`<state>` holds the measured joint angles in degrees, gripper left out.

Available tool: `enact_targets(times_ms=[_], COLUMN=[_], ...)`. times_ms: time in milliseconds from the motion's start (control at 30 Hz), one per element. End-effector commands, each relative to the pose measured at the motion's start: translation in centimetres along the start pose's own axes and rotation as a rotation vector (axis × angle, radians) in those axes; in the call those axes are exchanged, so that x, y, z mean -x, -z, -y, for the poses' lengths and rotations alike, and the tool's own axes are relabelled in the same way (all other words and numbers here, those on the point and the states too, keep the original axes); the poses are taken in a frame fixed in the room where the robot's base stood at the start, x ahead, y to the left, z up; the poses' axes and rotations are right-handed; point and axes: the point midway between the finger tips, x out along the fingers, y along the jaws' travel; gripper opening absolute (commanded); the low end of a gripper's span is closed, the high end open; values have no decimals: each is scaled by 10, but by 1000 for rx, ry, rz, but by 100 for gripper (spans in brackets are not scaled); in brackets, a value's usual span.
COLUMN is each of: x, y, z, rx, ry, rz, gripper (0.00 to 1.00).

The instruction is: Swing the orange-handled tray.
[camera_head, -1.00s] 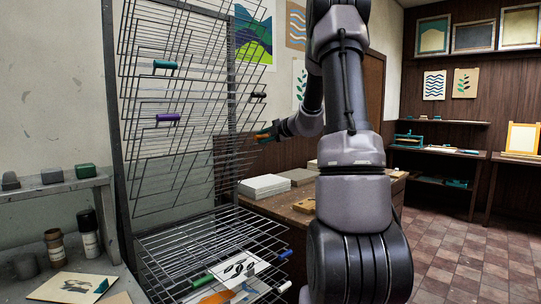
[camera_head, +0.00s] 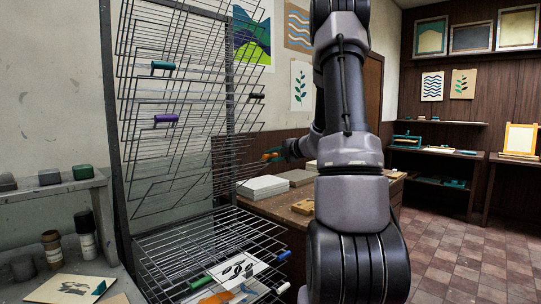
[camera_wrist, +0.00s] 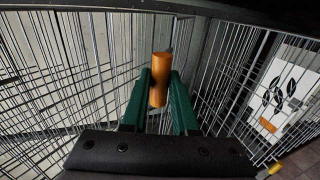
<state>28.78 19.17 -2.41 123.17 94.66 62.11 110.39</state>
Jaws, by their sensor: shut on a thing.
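The orange handle (camera_wrist: 160,80) is upright in the wrist view, between the two green fingers of my gripper (camera_wrist: 161,92). The fingers are shut on it. In the head view the orange handle (camera_head: 266,156) is small, at the right side of the rack, with my gripper (camera_head: 273,155) coming to it from the right. The tray of the orange handle is a wire grid (camera_head: 235,168), partly lost among the other wires, so its exact tilt is hard to tell.
Raised wire trays with a teal handle (camera_head: 163,66) and a purple handle (camera_head: 165,119) stand above. Lower trays (camera_head: 170,245) lie flat, with a leaf print (camera_head: 238,270) on them. A wooden bench (camera_head: 285,207) with paper stacks stands right of the rack.

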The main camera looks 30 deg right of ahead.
Motion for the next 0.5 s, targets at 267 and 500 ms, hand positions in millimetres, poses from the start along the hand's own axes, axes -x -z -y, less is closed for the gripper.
enact_targets(times_ms=[267,500], x=[2,6], y=[0,0], z=[8,35], rx=[-1,-2], ry=[1,2], rz=[0,0], gripper=[0,0])
